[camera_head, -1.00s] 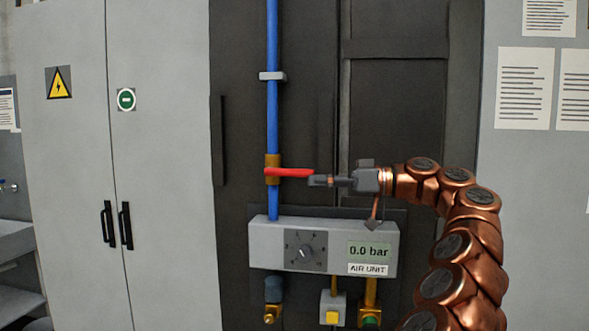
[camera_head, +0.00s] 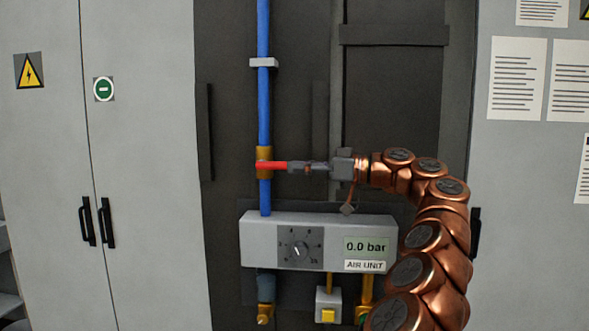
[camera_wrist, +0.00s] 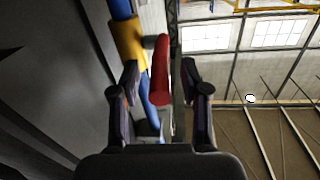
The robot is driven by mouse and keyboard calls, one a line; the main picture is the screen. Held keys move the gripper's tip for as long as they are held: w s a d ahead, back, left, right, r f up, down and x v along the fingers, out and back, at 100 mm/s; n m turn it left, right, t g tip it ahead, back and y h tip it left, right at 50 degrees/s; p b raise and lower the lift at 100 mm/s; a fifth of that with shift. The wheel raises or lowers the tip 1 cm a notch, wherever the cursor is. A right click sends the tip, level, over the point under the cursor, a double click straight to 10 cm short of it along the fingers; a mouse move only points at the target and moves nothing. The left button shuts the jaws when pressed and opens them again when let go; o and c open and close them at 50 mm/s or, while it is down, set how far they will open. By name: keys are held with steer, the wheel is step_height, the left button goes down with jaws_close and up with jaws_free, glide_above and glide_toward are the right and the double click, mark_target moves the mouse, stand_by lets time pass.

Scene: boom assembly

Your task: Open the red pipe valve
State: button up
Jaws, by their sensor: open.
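The red valve handle (camera_head: 273,166) sticks out sideways to the right from a brass valve body (camera_head: 264,154) on the vertical blue pipe (camera_head: 263,95). My gripper (camera_head: 294,167) is at the handle's right end, in line with it. In the wrist view the red handle (camera_wrist: 160,70) lies between the two dark fingers of my open gripper (camera_wrist: 160,75), nearer the left finger. The brass valve body (camera_wrist: 128,42) and blue pipe (camera_wrist: 121,8) show behind at upper left. The handle's free end is hidden by the fingers in the head view.
Just below the valve is a grey air unit (camera_head: 262,240) with a dial (camera_head: 300,249) and a display (camera_head: 367,246) reading 0.0 bar. Grey cabinet doors (camera_head: 140,150) stand at left.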

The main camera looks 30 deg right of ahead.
steer(key=shift+w+a, duration=0.5)
steer(key=shift+w, duration=0.05)
steer(key=shift+c, duration=0.3)
jaws_close()
